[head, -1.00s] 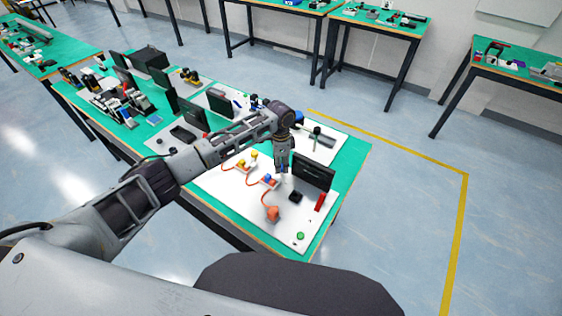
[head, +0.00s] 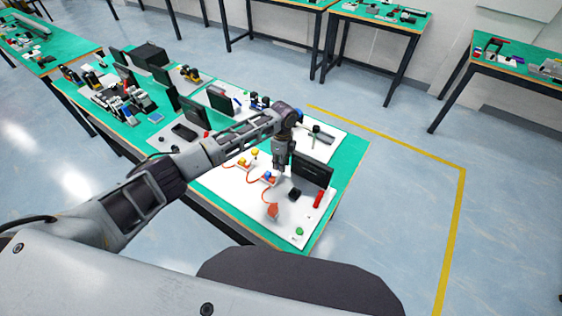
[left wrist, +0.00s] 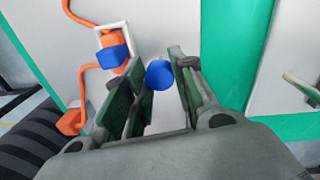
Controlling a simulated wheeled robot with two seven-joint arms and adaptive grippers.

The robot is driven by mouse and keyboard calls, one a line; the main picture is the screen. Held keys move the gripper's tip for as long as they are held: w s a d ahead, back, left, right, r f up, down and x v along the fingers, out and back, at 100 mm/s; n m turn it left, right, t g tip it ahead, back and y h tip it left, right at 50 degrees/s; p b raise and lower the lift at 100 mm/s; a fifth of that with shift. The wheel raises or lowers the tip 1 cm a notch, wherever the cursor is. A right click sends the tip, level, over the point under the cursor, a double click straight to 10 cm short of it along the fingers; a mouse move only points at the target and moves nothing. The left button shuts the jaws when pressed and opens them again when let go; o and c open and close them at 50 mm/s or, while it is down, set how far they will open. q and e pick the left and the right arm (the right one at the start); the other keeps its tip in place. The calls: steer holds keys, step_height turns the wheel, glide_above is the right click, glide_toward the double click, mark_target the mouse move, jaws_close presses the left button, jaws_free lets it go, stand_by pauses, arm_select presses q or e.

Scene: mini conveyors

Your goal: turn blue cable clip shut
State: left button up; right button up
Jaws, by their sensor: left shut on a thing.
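In the head view the left gripper (head: 279,173) points down just right of the blue clip (head: 268,176) and hides the knob. My right gripper is not in view.
A yellow clip (head: 242,162) stands left of the blue one on the white board (head: 225,183). A dark upright panel (head: 313,169), a black block (head: 295,194) and a red bar (head: 318,199) stand to the right. An orange piece (head: 272,211) lies nearer the front.

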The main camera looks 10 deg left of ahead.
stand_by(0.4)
arm_select(q)
steer(key=o, duration=1.1)
steer(key=shift+c, duration=0.2)
steer(key=shift+r, duration=0.15)
step_height(320, 180, up, 12)
steer(key=w, duration=0.1)
steer(key=shift+d, duration=0.15)
steer(key=shift+f, duration=0.2)
steer(key=shift+c, duration=0.2)
